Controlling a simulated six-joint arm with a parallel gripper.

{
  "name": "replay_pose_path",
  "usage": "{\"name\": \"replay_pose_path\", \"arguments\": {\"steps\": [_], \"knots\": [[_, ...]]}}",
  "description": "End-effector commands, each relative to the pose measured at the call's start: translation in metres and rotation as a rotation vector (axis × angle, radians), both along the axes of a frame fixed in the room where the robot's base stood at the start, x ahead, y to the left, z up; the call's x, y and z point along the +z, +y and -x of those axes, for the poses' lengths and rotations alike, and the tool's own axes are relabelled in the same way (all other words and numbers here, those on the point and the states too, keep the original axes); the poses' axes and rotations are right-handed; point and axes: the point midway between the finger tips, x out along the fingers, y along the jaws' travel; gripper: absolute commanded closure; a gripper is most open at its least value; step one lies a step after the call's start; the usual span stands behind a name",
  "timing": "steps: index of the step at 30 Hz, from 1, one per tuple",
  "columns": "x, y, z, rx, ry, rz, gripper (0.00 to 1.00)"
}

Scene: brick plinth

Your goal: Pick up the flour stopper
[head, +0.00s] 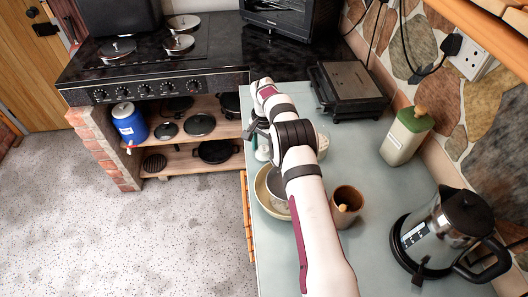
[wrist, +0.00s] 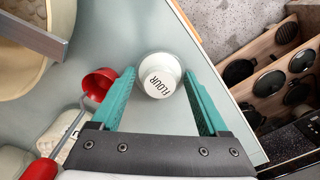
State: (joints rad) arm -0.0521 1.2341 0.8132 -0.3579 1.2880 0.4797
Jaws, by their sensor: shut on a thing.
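The flour stopper (wrist: 160,82) is white and round, with "FLOUR" on its flat face, which points toward the wrist camera. My gripper (wrist: 159,76) has a teal finger on each side of it and is shut on it. A wider white rim shows behind the lettered face. I cannot tell whether the stopper still sits in a jar. In the head view my arm hides most of the gripper and the stopper, near the left edge of the counter (head: 385,215).
A red scoop (wrist: 98,86) lies close to the left finger. A cream bowl (head: 262,190) is beside my arm. A brown cup (head: 346,205), a kettle (head: 440,235), a green canister (head: 405,140) and a black grill (head: 350,85) stand to the right. Shelves with pans (head: 200,125) are beyond the counter edge.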

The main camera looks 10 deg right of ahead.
Motion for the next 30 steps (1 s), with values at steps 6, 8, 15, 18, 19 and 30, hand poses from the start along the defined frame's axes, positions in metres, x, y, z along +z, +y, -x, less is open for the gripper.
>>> {"name": "replay_pose_path", "arguments": {"steps": [6, 8, 15, 18, 19, 30], "knots": [[0.000, 0.000, 0.000, 0.000, 0.000, 0.000, 0.78], [0.004, 0.000, 0.000, 0.000, -0.001, 0.000, 0.78], [0.062, 0.000, -0.001, 0.000, -0.004, 0.001, 0.78], [0.084, 0.000, -0.001, -0.001, -0.002, 0.001, 0.78], [0.090, 0.000, -0.001, 0.003, -0.003, 0.001, 0.78], [0.197, -0.014, 0.060, 0.298, -0.003, 0.002, 0.78]]}}
